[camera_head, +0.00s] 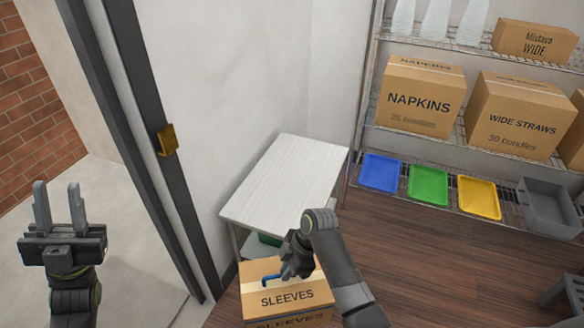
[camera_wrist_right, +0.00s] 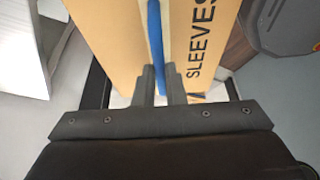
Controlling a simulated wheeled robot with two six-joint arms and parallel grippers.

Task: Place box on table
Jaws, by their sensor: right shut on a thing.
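A cardboard box labelled SLEEVES (camera_head: 284,297) is at the bottom middle of the head view, just in front of a white table (camera_head: 283,180). My right gripper (camera_head: 297,262) is over the box's top and shut on its blue handle (camera_head: 272,280). In the right wrist view the fingers close around the blue handle (camera_wrist_right: 154,35), with the box (camera_wrist_right: 110,35) filling the area beyond. The table top is bare. I cannot tell whether the box rests on something or hangs. My left gripper (camera_head: 57,207) is open and empty at the far left.
A wire rack at the right holds a NAPKINS box (camera_head: 419,95), a WIDE STRAWS box (camera_head: 517,115), and blue (camera_head: 380,172), green (camera_head: 428,184) and yellow (camera_head: 479,197) trays. A dark door frame (camera_head: 150,150) stands left of the table. Wooden floor (camera_head: 440,260) is open at right.

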